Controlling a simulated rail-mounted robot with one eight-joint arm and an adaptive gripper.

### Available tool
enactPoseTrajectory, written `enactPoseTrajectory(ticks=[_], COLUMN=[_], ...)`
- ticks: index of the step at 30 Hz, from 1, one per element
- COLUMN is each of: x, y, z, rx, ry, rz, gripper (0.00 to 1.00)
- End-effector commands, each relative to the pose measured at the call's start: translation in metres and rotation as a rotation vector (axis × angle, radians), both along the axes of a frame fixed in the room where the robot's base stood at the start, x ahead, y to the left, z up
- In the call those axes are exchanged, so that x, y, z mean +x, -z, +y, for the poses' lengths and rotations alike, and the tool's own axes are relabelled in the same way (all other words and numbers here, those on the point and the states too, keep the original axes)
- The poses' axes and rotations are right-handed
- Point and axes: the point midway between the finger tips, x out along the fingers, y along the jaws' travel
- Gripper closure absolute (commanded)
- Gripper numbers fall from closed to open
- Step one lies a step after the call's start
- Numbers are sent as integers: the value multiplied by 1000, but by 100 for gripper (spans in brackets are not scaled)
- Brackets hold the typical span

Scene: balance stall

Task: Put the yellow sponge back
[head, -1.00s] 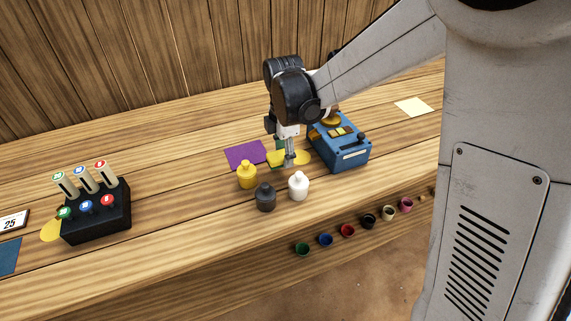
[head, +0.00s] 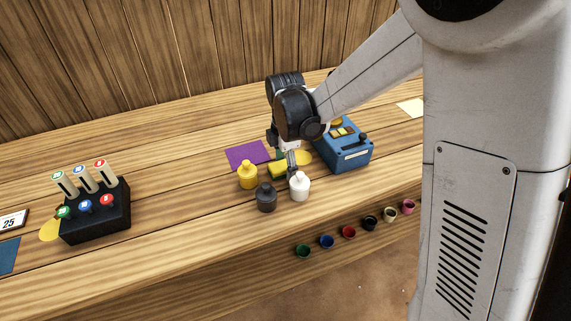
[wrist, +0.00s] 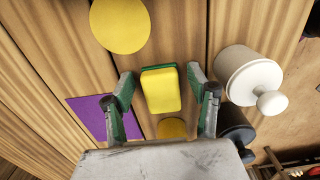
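The yellow sponge (head: 278,170) with a green layer lies on the wooden counter, between the yellow bottle and the yellow disc. In the wrist view the sponge (wrist: 161,91) sits between the two green-sided fingers of my gripper (wrist: 159,82), with gaps on both sides. My gripper is open over it. In the head view my gripper (head: 286,160) is low over the counter, and its fingers partly hide the sponge. A flat yellow disc (wrist: 120,25) and a flat purple sheet (wrist: 88,114) lie nearby on the counter.
A yellow bottle (head: 247,176), a dark bottle (head: 266,198) and a white bottle (head: 300,187) stand close in front. A blue box (head: 345,153) stands to the right. A black stand (head: 97,214) is far left. Counter between stand and bottles is clear.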

Motion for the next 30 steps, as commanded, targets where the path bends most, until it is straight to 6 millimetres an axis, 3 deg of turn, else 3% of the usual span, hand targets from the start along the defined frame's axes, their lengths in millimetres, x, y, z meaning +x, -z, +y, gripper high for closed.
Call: enactPoseTrajectory(ticks=[8, 21, 30], x=[0, -1, 0], y=[-7, -89, -121], z=[0, 0, 0], rx=[0, 0, 0], ry=[0, 0, 0], rz=[0, 0, 0], gripper=[46, 46, 46])
